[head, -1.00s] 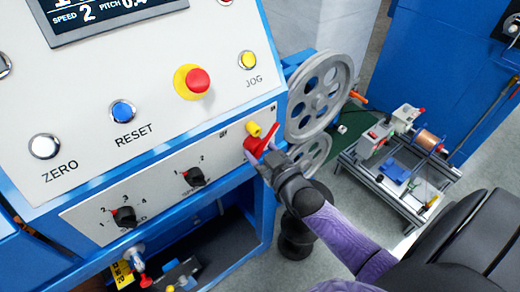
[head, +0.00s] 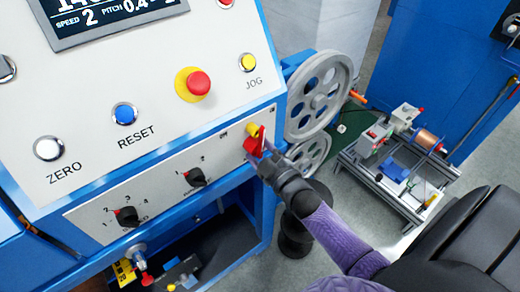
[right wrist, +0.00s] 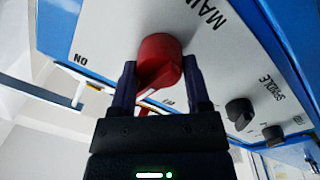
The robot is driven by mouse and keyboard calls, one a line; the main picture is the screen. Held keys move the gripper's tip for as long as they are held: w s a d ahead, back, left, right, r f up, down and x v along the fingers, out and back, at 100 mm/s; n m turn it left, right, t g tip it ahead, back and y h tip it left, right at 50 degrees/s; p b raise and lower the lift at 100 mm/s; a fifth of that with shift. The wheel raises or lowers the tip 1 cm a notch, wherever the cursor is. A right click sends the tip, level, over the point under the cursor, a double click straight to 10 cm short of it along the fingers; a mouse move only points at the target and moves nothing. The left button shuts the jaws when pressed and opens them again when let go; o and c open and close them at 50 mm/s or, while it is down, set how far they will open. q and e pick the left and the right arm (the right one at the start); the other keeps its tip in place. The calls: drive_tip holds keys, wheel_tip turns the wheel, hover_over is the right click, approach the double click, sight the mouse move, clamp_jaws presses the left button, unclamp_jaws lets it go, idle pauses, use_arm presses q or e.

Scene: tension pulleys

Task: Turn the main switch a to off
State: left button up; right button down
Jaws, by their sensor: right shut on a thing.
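The main switch is a red rotary knob (head: 252,147) at the right end of the lower white panel, with a yellow part beside it. In the right wrist view the red knob (right wrist: 160,52) sits between my two fingers, below the letters "MAI". "ON" is printed to its left in that view; another label below the knob is mostly hidden. My right gripper (head: 268,152) reaches the switch from the lower right and is shut on its red handle. The fingers partly hide the handle in the head view. My left gripper is not in view.
Two black selector knobs (head: 195,177) (head: 126,216) sit left on the same panel. Above are a red emergency button (head: 198,83) and the JOG, RESET and ZERO buttons. A grey pulley wheel (head: 319,95) stands close right of the switch.

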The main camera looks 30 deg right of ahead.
drive_tip(key=n, duration=0.5)
drive_tip(key=shift+n, duration=0.4)
drive_tip(key=n+y+b, duration=0.1)
drive_tip(key=n, duration=0.4)
drive_tip(key=shift+n+b, duration=0.3)
drive_tip(key=shift+n, duration=0.1)
drive_tip(key=shift+f, duration=0.15)
drive_tip(key=shift+c, duration=0.7)
unclamp_jaws()
drive_tip(key=shift+o, duration=0.4)
